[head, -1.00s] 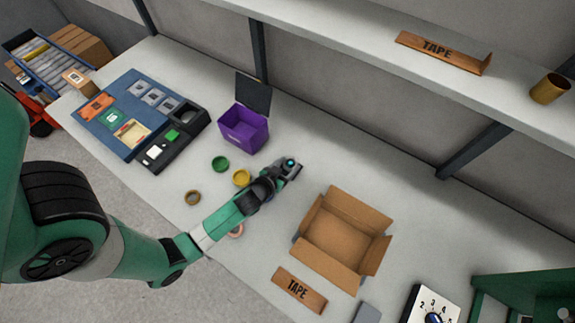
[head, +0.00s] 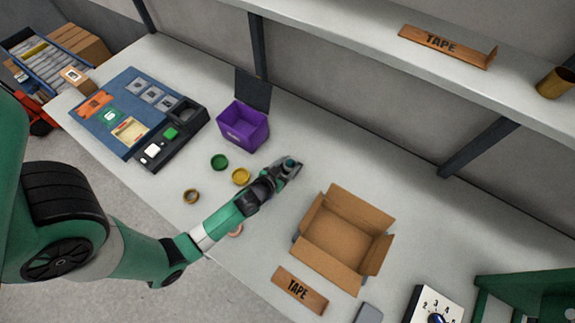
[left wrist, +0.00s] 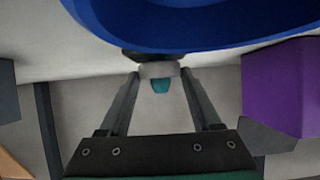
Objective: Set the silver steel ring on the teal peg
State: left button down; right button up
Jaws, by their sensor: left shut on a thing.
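My left gripper (head: 290,166) is shut on the silver steel ring (left wrist: 158,70), which shows pale grey between the fingertips in the left wrist view. The teal peg (left wrist: 161,87) has its tip showing past the ring, so the ring appears to be around the peg. A dark part behind the ring may be the peg's base. In the head view, a small teal spot of the peg (head: 289,162) shows at the fingertips. The fingers hide most of the ring there. I cannot tell how far down the peg the ring sits. My right gripper is out of view.
A purple bin (head: 243,128) stands behind left. Green (head: 219,162), yellow (head: 241,177) and brown (head: 191,196) rings lie left of the gripper. An open cardboard box (head: 342,234) stands right. A blue curved thing (left wrist: 190,28) looms close in the left wrist view.

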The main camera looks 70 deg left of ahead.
pick_arm(q)
jog(key=shift+f, duration=0.15)
jog(key=shift+c, duration=1.8)
grip_release()
jog(key=shift+s, duration=0.1)
jog(key=shift+p+v, duration=0.45)
jog(key=shift+v, duration=0.75)
jog(key=shift+p+v, duration=0.35)
jog(key=shift+v, duration=3.9)
